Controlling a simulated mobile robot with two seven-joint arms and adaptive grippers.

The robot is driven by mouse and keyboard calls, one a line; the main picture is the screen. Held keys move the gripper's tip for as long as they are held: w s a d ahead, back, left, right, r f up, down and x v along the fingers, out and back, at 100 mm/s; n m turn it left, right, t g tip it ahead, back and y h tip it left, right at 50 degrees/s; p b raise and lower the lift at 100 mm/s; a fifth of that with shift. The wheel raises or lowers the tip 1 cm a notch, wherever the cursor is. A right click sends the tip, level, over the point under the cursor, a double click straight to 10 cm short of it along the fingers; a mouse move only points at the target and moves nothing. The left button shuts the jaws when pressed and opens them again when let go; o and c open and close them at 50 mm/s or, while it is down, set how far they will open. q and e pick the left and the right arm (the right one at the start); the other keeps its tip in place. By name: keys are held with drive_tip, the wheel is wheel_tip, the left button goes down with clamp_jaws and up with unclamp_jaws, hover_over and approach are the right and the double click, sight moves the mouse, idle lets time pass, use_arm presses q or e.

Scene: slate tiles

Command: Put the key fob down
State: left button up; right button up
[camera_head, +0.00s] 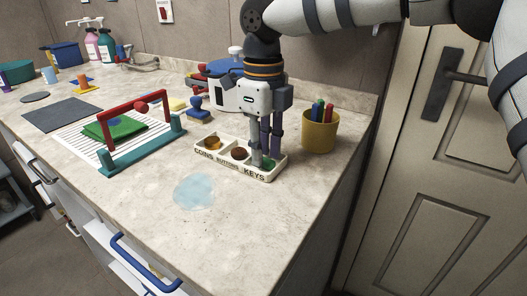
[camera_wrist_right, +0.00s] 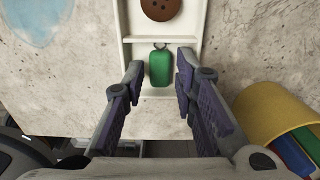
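The green key fob (camera_wrist_right: 160,68) lies in the end compartment of the white tray (camera_wrist_right: 125,75), with a small ring at its top. In the head view the tray (camera_head: 222,163) is labelled coins, buttons and keys, and a bit of the green fob (camera_head: 269,163) shows in the keys compartment. My right gripper (camera_head: 264,160) points down over that compartment. In the right wrist view the fingers of this gripper (camera_wrist_right: 161,70) are apart on either side of the fob, with a visible gap on both sides. My left gripper is not in view.
A brown button (camera_head: 239,153) lies in the middle compartment. A yellow cup (camera_head: 320,131) with pens stands right of the tray. A red-and-teal frame (camera_head: 140,125) stands left. A pale blue patch (camera_head: 194,191) lies in front.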

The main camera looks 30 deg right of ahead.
wheel_tip(320, 180, up, 11)
drive_tip(key=shift+r, duration=0.15)
idle(0.4)
